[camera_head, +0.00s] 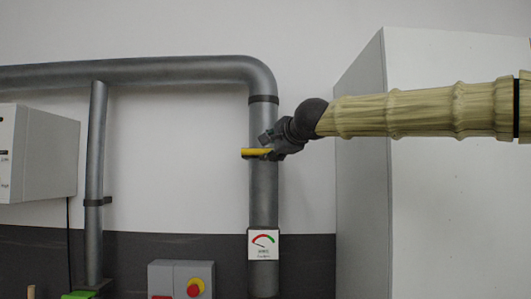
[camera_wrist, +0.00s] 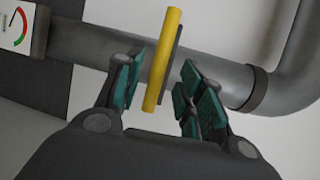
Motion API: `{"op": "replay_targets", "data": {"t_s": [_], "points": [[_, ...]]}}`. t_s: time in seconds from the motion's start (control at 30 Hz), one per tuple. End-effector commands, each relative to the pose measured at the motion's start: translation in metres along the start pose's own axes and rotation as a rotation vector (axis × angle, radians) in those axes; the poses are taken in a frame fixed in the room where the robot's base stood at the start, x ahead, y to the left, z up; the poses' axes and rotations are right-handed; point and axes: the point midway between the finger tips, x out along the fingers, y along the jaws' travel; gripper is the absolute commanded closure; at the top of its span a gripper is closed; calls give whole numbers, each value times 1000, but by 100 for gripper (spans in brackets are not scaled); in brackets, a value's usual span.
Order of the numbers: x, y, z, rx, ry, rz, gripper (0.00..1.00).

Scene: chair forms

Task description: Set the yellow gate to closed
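The yellow gate (camera_head: 255,152) is a thin flat plate lying level across the upright grey pipe (camera_head: 263,195) in the head view, with its edge showing a little left of the pipe. In the wrist view the yellow gate (camera_wrist: 160,75) stands between the two teal-padded fingers of my gripper (camera_wrist: 163,62). The fingers are open, with visible gaps on both sides of the plate. In the head view my gripper (camera_head: 273,143) is at the gate, in front of the pipe, and partly hides the plate's right side. I cannot tell how far the gate is slid in.
A gauge (camera_head: 263,245) is on the pipe below the gate. A grey box with a red button (camera_head: 195,287) is at the lower left of it. A tall white cabinet (camera_head: 361,150) stands close on the right. A thinner pipe (camera_head: 95,160) stands at the left.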

Motion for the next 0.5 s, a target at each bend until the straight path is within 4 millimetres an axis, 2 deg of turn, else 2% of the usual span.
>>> {"op": "replay_targets", "data": {"t_s": [0.03, 0.2, 0.33, 0.5], "points": [[-11, 0, 0, -1, -1, -1, 62], [-39, 0, 0, 1, -1, 0, 62], [-55, 0, 0, 0, 0, 0, 62], [-66, 1, -1, 1, 0, 1, 62]]}}
